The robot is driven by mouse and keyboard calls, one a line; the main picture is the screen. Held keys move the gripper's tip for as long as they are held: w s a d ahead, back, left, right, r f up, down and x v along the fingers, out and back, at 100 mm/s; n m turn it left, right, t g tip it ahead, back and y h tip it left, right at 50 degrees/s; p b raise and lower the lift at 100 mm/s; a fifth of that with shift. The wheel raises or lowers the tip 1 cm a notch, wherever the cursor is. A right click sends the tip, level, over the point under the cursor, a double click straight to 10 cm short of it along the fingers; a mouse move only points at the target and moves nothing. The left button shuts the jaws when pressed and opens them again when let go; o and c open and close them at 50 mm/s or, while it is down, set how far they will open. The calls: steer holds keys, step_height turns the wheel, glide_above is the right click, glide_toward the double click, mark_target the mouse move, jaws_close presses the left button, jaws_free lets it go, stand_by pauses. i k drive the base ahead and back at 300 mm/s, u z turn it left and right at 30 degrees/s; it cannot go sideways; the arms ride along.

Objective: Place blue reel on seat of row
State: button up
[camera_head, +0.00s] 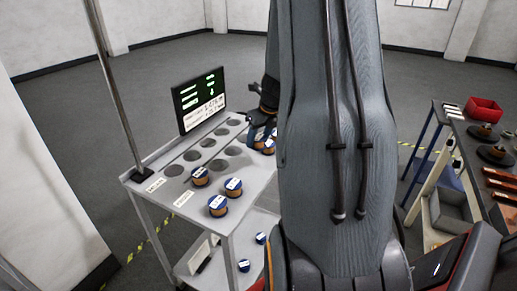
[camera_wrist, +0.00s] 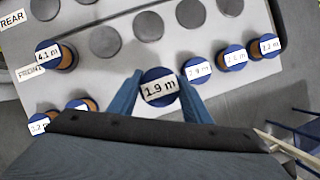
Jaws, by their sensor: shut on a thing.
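My gripper (camera_wrist: 159,92) is shut on a blue-topped reel (camera_wrist: 158,80) labelled 1.9 m, with one blue finger on each side of it. Whether the reel is lifted off the surface I cannot tell. In the head view my gripper (camera_head: 262,128) is over the right side of the white cart top (camera_head: 168,208), partly hidden by my arm. Grey round seats (camera_wrist: 106,42) lie in rows on the top; several look empty. A reel labelled 4.1 m (camera_wrist: 48,53) stands at the left, near the REAR (camera_wrist: 12,19) and FRONT (camera_wrist: 31,73) labels.
Several blue-topped reels (camera_wrist: 233,55) stand right of the held one. Other reels (camera_head: 218,204) stand at the cart's front. A display screen (camera_head: 199,98) rises at the cart's back, and a metal pole (camera_head: 115,85) stands at its left. Another table (camera_head: 485,145) is at the right.

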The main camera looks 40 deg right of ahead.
mark_target(173, 170)
steer(key=k, duration=1)
steer(key=u, duration=1.35)
steer(key=i, duration=1.4)
steer(key=z, duration=1.4)
steer(key=i, duration=0.5)
steer(key=u, duration=0.05)
